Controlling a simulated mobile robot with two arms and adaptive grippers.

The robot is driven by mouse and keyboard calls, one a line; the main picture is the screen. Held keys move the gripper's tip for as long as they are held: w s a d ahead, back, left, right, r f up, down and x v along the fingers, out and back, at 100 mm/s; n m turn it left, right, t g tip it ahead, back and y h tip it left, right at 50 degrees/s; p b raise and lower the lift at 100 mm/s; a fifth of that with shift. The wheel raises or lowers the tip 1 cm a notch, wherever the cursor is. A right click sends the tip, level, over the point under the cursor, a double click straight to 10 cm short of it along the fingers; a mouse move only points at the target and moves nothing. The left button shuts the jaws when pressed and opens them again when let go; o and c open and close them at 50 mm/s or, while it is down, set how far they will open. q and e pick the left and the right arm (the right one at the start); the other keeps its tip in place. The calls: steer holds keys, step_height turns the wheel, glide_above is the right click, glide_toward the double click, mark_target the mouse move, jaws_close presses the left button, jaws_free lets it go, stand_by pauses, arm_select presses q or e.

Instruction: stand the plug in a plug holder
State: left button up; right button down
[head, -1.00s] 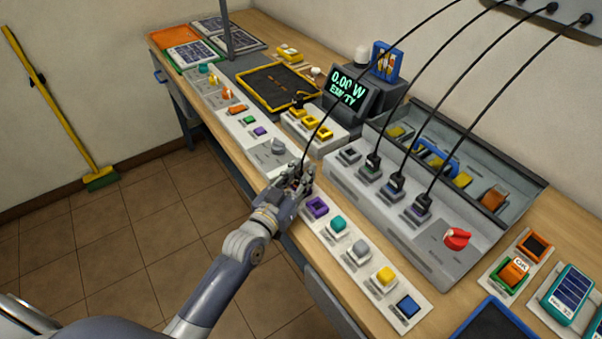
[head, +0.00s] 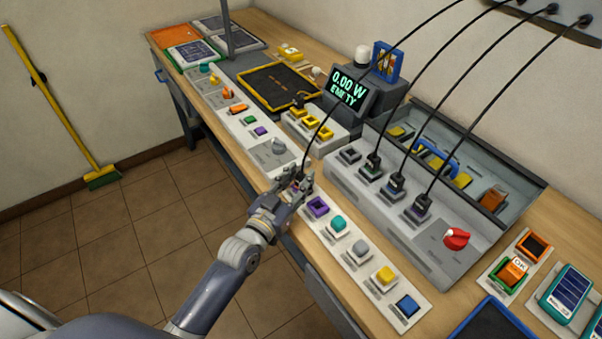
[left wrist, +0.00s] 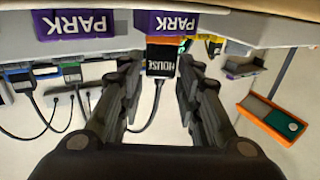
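My left gripper (head: 299,182) is at the near edge of the bench, its fingers around the black plug (left wrist: 160,62) marked HOUSE with an orange band. Another purple holder (head: 317,207) stands empty just right of the gripper, also marked PARK (left wrist: 72,24). My right gripper is not in view.
A grey panel (head: 420,240) with a red knob (head: 457,238) holds several sockets, three with cabled plugs. Yellow frames (head: 310,122) stand behind the gripper. Coloured blocks line the front strip (head: 405,325). Cables hang over the bench. The floor in front is clear.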

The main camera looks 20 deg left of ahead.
arm_select(q)
steer(key=p+v, duration=0.3)
steer(key=v, duration=0.6)
steer(key=shift+s, duration=0.15)
stand_by(0.8)
